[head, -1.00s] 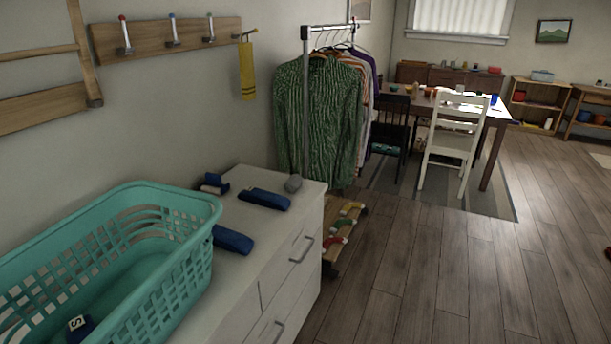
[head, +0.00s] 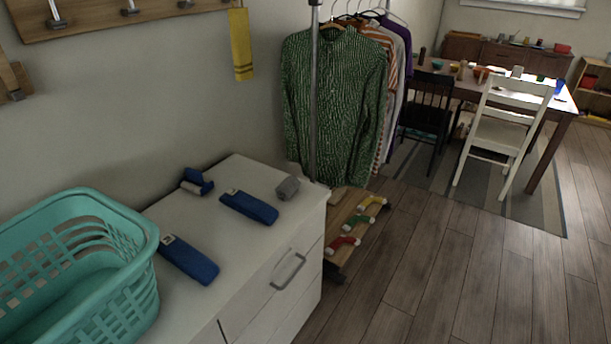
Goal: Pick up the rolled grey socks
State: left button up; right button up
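The rolled grey socks (head: 288,187) appear as a small grey bundle on the white dresser (head: 222,237), near its far right corner. A folded blue item (head: 249,207) lies just left of them, with a small gap. Neither of my grippers shows in the head view.
Another folded blue item (head: 188,260) and a small blue bundle (head: 196,181) lie on the dresser. A teal laundry basket (head: 135,290) stands at its left end. A clothes rack with a green patterned shirt (head: 333,105) stands behind. The wooden floor at right is clear.

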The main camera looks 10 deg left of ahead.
aim_at(288, 186)
jog(key=i+l, duration=0.25)
jog(key=i, duration=0.2)
jog(key=i+l+z, duration=0.1)
jog(key=i+l, duration=0.2)
jog(key=i, duration=0.2)
